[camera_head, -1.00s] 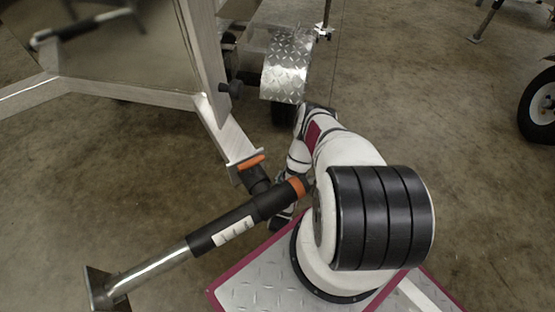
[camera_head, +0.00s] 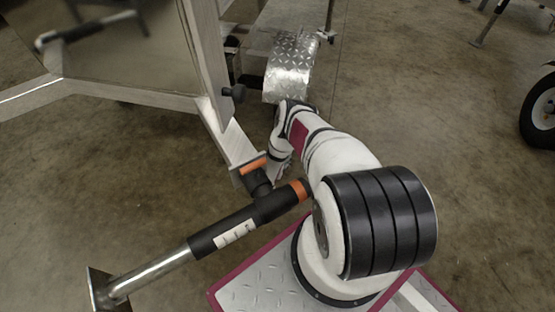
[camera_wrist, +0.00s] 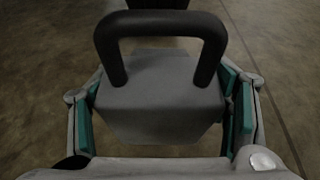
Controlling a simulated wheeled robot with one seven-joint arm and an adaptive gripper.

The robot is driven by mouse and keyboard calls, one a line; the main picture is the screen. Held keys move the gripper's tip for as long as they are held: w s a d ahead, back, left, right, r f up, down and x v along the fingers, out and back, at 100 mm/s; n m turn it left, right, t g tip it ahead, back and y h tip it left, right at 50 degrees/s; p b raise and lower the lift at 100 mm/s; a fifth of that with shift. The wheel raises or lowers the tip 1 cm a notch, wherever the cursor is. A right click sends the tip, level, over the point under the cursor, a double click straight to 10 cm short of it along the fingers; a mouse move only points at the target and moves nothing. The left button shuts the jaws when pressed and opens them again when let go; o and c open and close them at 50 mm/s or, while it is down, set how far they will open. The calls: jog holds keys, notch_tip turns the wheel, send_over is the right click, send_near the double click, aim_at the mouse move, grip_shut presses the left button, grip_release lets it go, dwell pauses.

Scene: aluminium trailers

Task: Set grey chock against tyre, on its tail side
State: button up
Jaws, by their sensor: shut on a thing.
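The grey chock (camera_wrist: 160,92), a block with a black loop handle (camera_wrist: 160,22), fills the middle of the wrist view. My gripper (camera_wrist: 164,110) is shut on it, with teal pads at its left and right sides. A dark shape, likely the tyre (camera_wrist: 157,4), shows at the top edge of the wrist view, beyond the handle. A gap of floor seems to lie between it and the chock. In the head view the tyre under the diamond-plate fender (camera_head: 290,65) is almost wholly hidden by the fender and my arm.
The trailer frame (camera_head: 225,140) and its jack (camera_head: 235,225) stand close on the left of my arm. Another trailer's wheel (camera_head: 540,112) is at the far right. The concrete floor (camera_head: 430,110) right of the fender is open.

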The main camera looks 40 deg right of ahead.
jog(key=shift+w+d+f+b, duration=0.1)
jog(key=shift+w+f+b, duration=0.2)
jog(key=shift+w, duration=0.1)
jog(key=shift+f+b, duration=1)
jog(key=shift+f, duration=0.4)
jog(key=shift+f, duration=0.15)
jog(key=o, duration=1.7)
jog(key=shift+s, duration=0.1)
jog(key=shift+s+a+r, duration=0.15)
jog(key=shift+a+r, duration=0.1)
jog(key=p+v, duration=0.3)
jog(key=v, duration=0.4)
